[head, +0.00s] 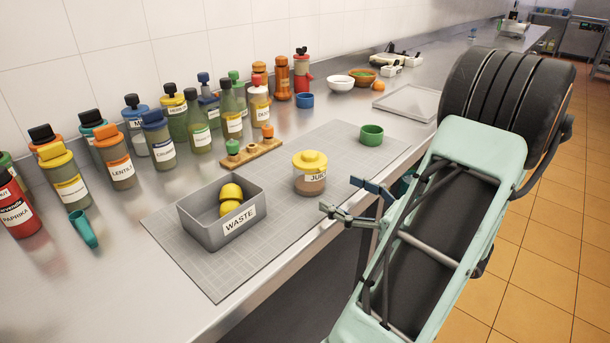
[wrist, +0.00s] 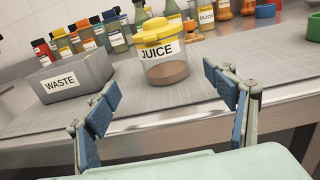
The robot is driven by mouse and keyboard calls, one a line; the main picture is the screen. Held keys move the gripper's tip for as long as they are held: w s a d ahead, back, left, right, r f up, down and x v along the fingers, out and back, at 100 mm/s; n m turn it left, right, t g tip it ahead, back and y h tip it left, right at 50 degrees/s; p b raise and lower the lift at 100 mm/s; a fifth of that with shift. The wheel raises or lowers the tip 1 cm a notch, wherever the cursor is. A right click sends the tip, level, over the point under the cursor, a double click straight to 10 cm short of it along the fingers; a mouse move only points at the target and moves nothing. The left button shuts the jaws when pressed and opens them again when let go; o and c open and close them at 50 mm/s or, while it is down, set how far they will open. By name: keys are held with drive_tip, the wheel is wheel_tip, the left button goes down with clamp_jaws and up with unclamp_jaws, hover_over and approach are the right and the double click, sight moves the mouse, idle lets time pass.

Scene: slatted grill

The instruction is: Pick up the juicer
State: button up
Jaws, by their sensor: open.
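The juicer (head: 310,178) is a clear cup with a yellow top and a label reading JUICE. It stands upright on the grey mat near the counter's front edge. In the wrist view the juicer (wrist: 165,58) is ahead of my gripper (wrist: 163,90), roughly between its two blue-padded fingers but beyond the tips. My gripper is open and empty. In the head view my gripper (head: 352,200) is at the counter's front edge, to the right of the juicer and apart from it.
A grey WASTE bin (head: 208,228) with yellow lemon halves (head: 230,200) stands left of the juicer. A wooden holder (head: 251,153) is behind it, and a green cup (head: 371,135) is to the back right. Several bottles line the wall. The mat (head: 215,273) in front is bare.

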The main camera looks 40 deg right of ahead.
sight(310, 173)
drive_tip(key=shift+w+d, duration=0.25)
drive_tip(key=shift+d, duration=0.05)
drive_tip(key=w, duration=0.6)
drive_tip(key=w+a+b, duration=0.1)
drive_tip(key=w, duration=0.2)
drive_tip(key=shift+w+r, duration=0.15)
drive_tip(key=shift+w, duration=0.25)
drive_tip(key=shift+c, duration=0.4)
drive_tip(key=c, duration=1.5)
drive_tip(key=shift+c, duration=0.6)
drive_tip(key=shift+r, duration=0.15)
